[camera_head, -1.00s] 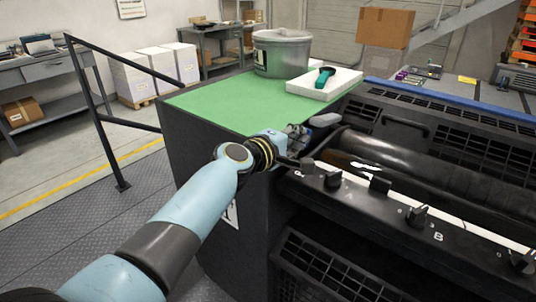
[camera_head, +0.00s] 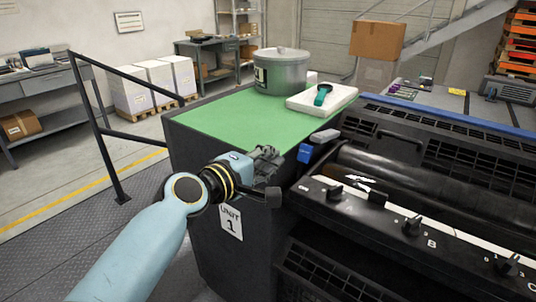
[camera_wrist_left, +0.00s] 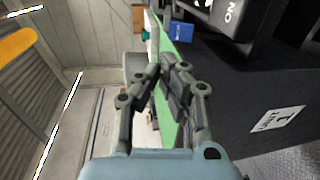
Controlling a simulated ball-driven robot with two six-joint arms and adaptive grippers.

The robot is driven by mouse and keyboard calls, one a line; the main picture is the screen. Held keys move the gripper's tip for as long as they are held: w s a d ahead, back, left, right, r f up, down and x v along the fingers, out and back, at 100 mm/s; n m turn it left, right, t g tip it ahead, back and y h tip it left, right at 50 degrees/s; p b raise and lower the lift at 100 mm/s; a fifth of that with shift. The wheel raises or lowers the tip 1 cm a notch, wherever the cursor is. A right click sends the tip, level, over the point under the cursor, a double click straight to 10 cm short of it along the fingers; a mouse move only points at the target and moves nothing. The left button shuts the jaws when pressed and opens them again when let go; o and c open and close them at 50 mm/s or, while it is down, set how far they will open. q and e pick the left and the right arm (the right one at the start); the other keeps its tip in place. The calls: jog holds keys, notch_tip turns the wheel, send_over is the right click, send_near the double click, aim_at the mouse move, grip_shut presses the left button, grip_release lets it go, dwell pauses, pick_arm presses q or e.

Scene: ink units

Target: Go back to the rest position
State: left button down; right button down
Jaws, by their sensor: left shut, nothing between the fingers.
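My left gripper (camera_head: 268,157) is in the head view, in front of the near edge of the green-topped cabinet (camera_head: 225,118) marked "UNIT 1". Its fingers are together with nothing between them. In the left wrist view the gripper (camera_wrist_left: 166,72) also shows its fingers closed up, with the green top (camera_wrist_left: 184,55) behind them. A blue block (camera_head: 305,153) sits at the machine's edge, to the right of the gripper and apart from it. The blue block also shows in the left wrist view (camera_wrist_left: 180,31). My right gripper is in neither view.
A grey lidded pot (camera_head: 281,74) and a white tray (camera_head: 340,97) with a teal-handled tool (camera_head: 322,95) stand on the green top. The black ink unit (camera_head: 390,185) with knobs (camera_head: 411,225) is at right. A black railing (camera_head: 100,125) stands at left.

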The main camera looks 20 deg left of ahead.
pick_arm(q)
jog(key=shift+s+r, duration=0.1)
jog(key=shift+s, duration=0.15)
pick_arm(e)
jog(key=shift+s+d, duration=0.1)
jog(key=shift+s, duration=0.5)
